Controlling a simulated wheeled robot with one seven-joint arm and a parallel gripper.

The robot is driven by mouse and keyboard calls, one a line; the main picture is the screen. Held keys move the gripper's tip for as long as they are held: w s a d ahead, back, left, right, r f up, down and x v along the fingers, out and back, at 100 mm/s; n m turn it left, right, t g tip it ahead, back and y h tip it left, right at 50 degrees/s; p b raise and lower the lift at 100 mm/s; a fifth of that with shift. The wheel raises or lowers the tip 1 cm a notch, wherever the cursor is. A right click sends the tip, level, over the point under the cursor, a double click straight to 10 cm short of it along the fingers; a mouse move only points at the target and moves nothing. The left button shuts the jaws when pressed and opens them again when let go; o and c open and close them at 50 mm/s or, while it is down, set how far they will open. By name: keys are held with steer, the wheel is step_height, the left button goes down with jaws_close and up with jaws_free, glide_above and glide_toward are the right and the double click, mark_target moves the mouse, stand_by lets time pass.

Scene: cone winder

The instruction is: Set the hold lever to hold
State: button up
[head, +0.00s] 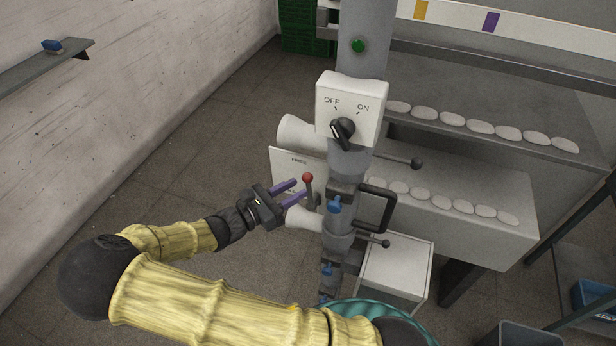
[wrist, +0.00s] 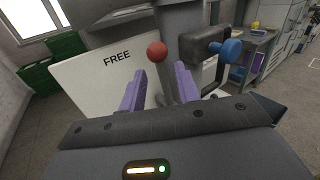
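The hold lever is a short stick with a red ball knob (head: 308,178), on the left side of the grey machine post, in front of a white plate (head: 284,167) marked FREE. The lever stands nearly upright. My gripper (head: 295,193) is open, its two purple fingers just left of the lever in the head view. In the wrist view, the red knob (wrist: 156,49) shows beyond and between the fingertips (wrist: 158,85). The lower stick is partly hidden there, and I cannot tell whether a finger touches it. No HOLD word is readable on the plate.
A white box with an OFF/ON knob (head: 343,131) sits above on the post. A black loop handle (head: 376,208) and a blue knob (head: 334,205) are close on the right. White cones (head: 299,133) stick out left. The floor at left is clear.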

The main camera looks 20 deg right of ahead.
mark_target(308, 182)
steer(key=p+x, duration=0.1)
steer(key=x, duration=0.4)
steer(key=shift+c, duration=0.2)
jaws_close()
steer(key=shift+w, duration=0.15)
